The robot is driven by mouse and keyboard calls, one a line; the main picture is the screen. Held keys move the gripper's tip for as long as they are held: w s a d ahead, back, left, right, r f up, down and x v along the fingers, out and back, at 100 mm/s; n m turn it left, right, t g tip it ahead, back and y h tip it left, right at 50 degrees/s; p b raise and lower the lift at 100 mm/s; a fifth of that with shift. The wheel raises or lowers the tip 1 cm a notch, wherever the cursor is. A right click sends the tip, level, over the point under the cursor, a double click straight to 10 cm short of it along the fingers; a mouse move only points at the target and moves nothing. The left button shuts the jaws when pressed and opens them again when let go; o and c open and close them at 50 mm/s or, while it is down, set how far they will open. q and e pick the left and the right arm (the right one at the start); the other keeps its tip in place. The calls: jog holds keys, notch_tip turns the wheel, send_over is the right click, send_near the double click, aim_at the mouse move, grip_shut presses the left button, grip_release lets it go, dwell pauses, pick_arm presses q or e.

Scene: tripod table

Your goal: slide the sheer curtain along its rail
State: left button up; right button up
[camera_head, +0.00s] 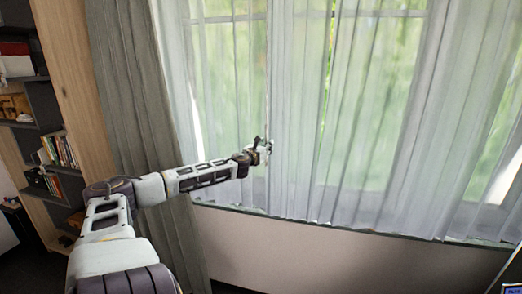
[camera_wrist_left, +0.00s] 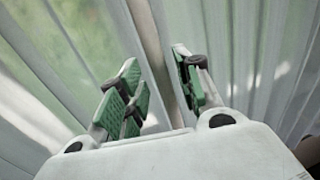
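The sheer curtain (camera_head: 300,120) hangs in pale, see-through folds across the window; it also fills the background of the left wrist view (camera_wrist_left: 235,45). My left gripper (camera_head: 262,150) is at the curtain, beside a vertical edge or fold in its left part. In the left wrist view my left gripper (camera_wrist_left: 160,88) has its green-padded fingers apart, with a pale vertical fold of the curtain running down between them. I cannot tell whether the pads touch the cloth. The curtain's rail is out of view above. My right gripper is not in view.
A grey-brown opaque curtain (camera_head: 135,95) hangs left of the sheer one. A wooden shelf unit (camera_head: 75,85) with books stands at the far left. The window sill (camera_head: 340,228) and a bare pale wall (camera_head: 330,262) lie below the curtain.

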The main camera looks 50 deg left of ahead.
pick_arm(q)
jog(key=shift+s+d+f, duration=0.1)
jog(key=shift+s+d, duration=0.05)
jog(key=shift+s, duration=0.05)
jog(key=v, duration=1.1)
jog(key=shift+s, duration=0.3)
dwell(0.6)
dwell(0.4)
dwell(0.3)
